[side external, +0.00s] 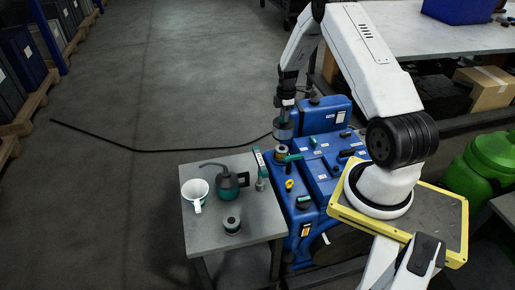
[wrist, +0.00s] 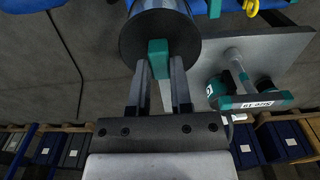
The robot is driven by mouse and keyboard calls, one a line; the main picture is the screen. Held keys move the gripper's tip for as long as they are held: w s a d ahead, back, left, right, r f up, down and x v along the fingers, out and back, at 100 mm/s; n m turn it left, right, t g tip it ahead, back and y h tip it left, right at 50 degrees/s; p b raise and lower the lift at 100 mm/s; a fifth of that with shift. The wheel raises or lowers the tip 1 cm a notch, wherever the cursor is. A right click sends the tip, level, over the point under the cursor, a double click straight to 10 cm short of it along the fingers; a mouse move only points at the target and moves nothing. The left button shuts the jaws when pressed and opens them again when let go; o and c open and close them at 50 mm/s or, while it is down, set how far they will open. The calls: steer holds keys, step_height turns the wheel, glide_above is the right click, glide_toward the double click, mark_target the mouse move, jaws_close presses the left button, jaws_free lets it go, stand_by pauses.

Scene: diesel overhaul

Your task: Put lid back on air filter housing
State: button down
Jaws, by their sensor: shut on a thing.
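My gripper (side external: 284,105) is in the side view above the left edge of the blue engine (side external: 325,172). In the wrist view my gripper (wrist: 158,72) is shut on the green tab of a dark round lid (wrist: 187,28). The lid (side external: 284,130) shows in the side view as a dark cylinder hanging upright below the gripper. The air filter housing (side external: 281,151) appears to be the round part with a tan rim just under it. I cannot tell whether lid and housing touch.
A grey side table (side external: 261,219) holds a white mug (side external: 195,191), a dark oil can (side external: 227,186), a dark canister (side external: 232,225) and a green-ended tool (wrist: 262,102). A yellow-edged platform (side external: 440,210) is right of the engine. Open floor lies left.

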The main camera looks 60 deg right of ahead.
step_height(320, 180, down, 6)
steer(key=shift+f, duration=0.15)
stand_by(0.7)
steer(key=shift+f, duration=3.1)
stand_by(1.0)
steer(key=shift+c, duration=1.1)
jaws_free()
step_height(320, 180, up, 7)
stand_by(0.6)
